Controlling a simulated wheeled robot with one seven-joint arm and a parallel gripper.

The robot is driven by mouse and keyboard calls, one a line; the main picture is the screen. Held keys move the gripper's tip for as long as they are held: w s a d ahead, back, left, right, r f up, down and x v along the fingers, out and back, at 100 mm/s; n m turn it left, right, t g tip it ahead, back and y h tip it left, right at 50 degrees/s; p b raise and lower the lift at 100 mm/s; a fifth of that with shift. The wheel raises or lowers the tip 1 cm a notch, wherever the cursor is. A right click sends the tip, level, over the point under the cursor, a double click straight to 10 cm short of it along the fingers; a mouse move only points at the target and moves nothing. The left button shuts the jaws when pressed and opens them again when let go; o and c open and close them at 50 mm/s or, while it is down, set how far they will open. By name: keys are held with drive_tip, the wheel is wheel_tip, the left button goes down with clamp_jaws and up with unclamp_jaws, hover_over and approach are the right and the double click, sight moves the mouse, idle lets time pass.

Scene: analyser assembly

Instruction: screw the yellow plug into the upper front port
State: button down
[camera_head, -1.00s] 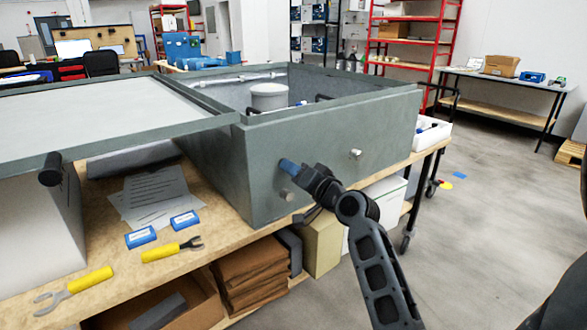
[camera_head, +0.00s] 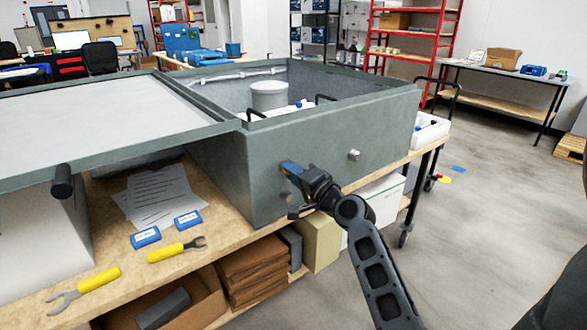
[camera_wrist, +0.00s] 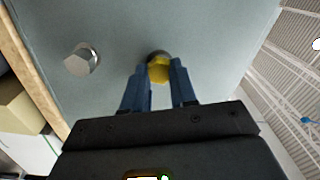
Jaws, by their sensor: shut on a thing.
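The grey analyser housing (camera_head: 330,155) stands on the wooden bench. My gripper (camera_wrist: 160,71) has its blue fingers on either side of the yellow plug (camera_wrist: 159,72) in the wrist view, shut on it. The plug sits against a dark round port (camera_wrist: 156,54) in the housing's front wall; how deep it is in cannot be told. In the head view my gripper (camera_head: 289,168) is at the left part of the front wall and hides the plug.
A metal hex plug (camera_wrist: 82,60) sits in the wall beside the port in the wrist view. A metal fitting (camera_head: 354,154) sticks out farther right. Yellow-handled tools (camera_head: 176,250), blue boxes (camera_head: 146,237) and papers (camera_head: 160,195) lie on the bench (camera_head: 115,265).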

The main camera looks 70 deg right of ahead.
drive_tip(key=shift+r+m, duration=0.15)
drive_tip(key=shift+m, duration=0.25)
drive_tip(key=c, duration=0.8)
unclamp_jaws()
drive_tip(key=shift+c, duration=0.2)
drive_tip(key=shift+s, duration=0.1)
drive_tip(key=v, duration=0.7)
